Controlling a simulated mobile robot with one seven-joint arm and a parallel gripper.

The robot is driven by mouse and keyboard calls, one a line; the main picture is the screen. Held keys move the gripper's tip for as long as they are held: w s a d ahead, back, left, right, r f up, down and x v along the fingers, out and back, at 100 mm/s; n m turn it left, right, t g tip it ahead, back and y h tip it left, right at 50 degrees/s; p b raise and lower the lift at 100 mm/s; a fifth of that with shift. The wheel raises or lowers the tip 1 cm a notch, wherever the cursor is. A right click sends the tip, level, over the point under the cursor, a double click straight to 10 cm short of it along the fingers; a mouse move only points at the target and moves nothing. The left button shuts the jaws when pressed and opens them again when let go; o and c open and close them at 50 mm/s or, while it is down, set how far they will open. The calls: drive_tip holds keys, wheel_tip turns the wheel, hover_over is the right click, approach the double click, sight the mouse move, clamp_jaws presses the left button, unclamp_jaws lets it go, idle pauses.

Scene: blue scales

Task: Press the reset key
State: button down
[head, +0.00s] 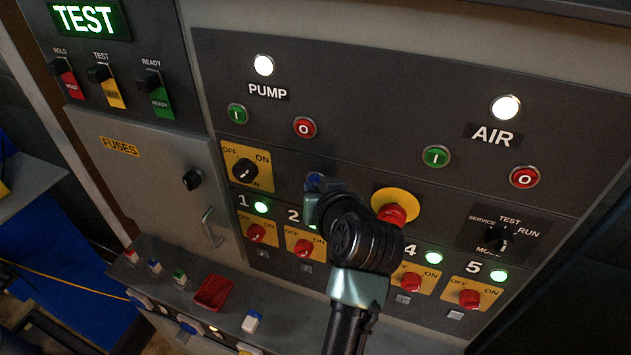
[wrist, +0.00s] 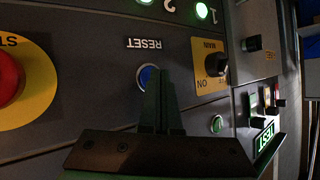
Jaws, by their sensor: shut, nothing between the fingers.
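The reset key is a round blue button in a pale ring. It shows in the wrist view (wrist: 147,77), beside the upside-down RESET label (wrist: 145,43), with its right side partly hidden by my fingers. In the head view a bit of its blue (head: 315,180) shows at the end of my arm, which hides the label. My gripper (wrist: 161,72) is shut and empty, its fingertips overlapping the button's edge in the wrist view. In the head view my gripper (head: 328,187) is at the panel by the button; I cannot tell whether it touches.
The MAIN off/on switch (head: 245,169) is left of the key. A red stop button (head: 392,215) on a yellow plate is close on the right, beside my arm. Green (head: 237,113) and red (head: 304,127) pump buttons are above. Numbered switches with lit green lamps run below.

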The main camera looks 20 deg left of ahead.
idle(0.5)
drive_tip(key=shift+s, duration=0.75)
drive_tip(key=shift+p, duration=0.3)
drive_tip(key=shift+s+a+p, duration=0.15)
drive_tip(key=shift+s+p, duration=0.5)
drive_tip(key=shift+s, duration=1.85)
